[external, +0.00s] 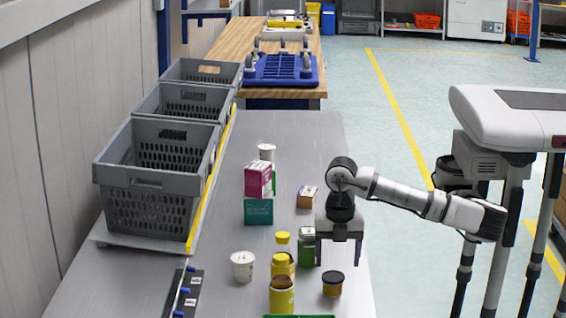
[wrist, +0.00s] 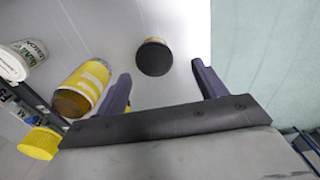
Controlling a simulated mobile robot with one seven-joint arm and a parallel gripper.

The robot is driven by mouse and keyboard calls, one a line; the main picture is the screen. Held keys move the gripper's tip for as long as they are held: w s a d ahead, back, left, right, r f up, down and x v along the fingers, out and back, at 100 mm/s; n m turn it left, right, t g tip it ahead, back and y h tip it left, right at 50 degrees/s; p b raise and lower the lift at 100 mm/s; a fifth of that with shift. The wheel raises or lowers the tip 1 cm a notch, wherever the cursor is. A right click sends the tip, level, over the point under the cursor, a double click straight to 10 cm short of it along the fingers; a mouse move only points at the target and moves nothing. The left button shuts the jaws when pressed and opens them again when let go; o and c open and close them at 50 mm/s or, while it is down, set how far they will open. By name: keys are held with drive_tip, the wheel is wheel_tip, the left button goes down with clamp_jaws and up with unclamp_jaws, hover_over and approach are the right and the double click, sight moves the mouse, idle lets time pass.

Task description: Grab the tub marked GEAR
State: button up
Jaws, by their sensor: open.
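I cannot read the word GEAR on any container. A small amber tub with a dark lid (external: 333,284) stands near the right edge of the grey table. In the wrist view this dark-lidded tub (wrist: 154,57) lies ahead between my fingers, seen from above. A white tub (external: 242,266) stands further left; a white tub with green lettering (wrist: 30,52) shows at the wrist view's left edge. My gripper (external: 338,254) is open and empty, pointing down above the table near the dark-lidded tub. Its fingers (wrist: 161,72) are apart with nothing between them.
A green jar (external: 306,248), a small box (external: 307,197) and stacked boxes (external: 258,211) stand behind. Grey crates (external: 148,210) line the left.

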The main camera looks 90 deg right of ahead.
sight(333, 276)
drive_tip(key=shift+w+d+f+p, duration=0.1)
drive_tip(key=shift+w+f+p, duration=0.15)
drive_tip(key=shift+f, duration=1.25)
drive_tip(key=shift+w+f+p, duration=0.15)
drive_tip(key=shift+f+p, duration=0.05)
drive_tip(key=shift+f, duration=1.3)
drive_tip(key=c, duration=1)
drive_tip(key=shift+o, duration=0.2)
drive_tip(key=shift+r, duration=0.15)
wheel_tip(333, 276, up, 20)
drive_tip(key=p, duration=1.3)
